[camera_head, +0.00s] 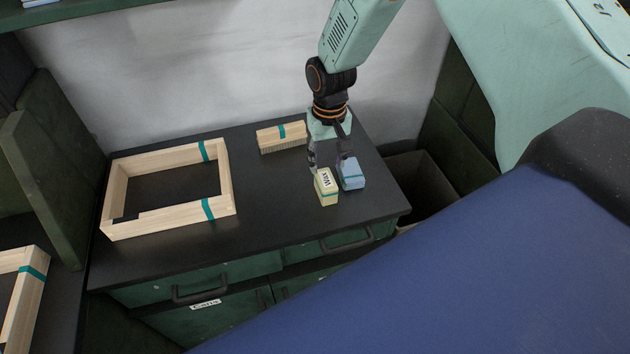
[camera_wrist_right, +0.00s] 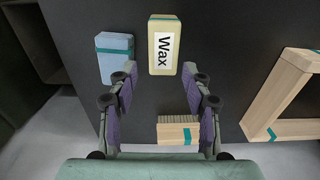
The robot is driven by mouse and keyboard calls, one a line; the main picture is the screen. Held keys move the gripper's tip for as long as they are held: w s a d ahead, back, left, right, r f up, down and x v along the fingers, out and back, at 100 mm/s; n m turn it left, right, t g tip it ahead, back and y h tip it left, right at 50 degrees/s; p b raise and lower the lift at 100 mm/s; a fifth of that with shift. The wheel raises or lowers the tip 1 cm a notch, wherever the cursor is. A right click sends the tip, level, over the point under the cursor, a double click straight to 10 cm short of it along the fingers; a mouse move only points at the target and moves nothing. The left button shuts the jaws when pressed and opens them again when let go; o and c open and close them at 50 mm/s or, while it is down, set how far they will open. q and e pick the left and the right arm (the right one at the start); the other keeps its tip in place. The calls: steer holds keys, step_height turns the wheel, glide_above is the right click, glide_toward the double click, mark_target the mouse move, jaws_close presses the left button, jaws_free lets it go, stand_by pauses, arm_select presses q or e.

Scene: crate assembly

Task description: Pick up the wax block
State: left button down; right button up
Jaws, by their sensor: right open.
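A blue block (camera_head: 351,174) with a teal band stands close beside the wax block on the right. My left gripper is not in view.
A wooden brush (camera_head: 281,138) with a teal band lies behind the blocks. A wooden frame (camera_head: 226,181) with teal bands lies on the left of the bench top. Drawers (camera_head: 202,290) with handles are below the front edge. An open dark bin (camera_head: 428,178) stands right.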

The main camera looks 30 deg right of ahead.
mark_target(325, 177)
steer(key=shift+w+a, duration=0.15)
steer(key=shift+w, duration=0.05)
steer(key=shift+s+a+f, duration=0.1)
steer(key=shift+a+f, duration=0.1)
steer(key=shift+f, duration=0.05)
steer(key=f, duration=0.3)
steer(key=f+b, duration=0.1)
steer(key=f, duration=0.2)
steer(key=shift+s+d+f, duration=0.1)
steer(key=shift+s+f, duration=0.1)
steer(key=shift+f, duration=0.25)
steer(key=shift+s+r, duration=0.1)
steer(key=shift+s, duration=0.05)
steer(key=c, duration=0.9)
steer(key=shift+c, duration=0.5)
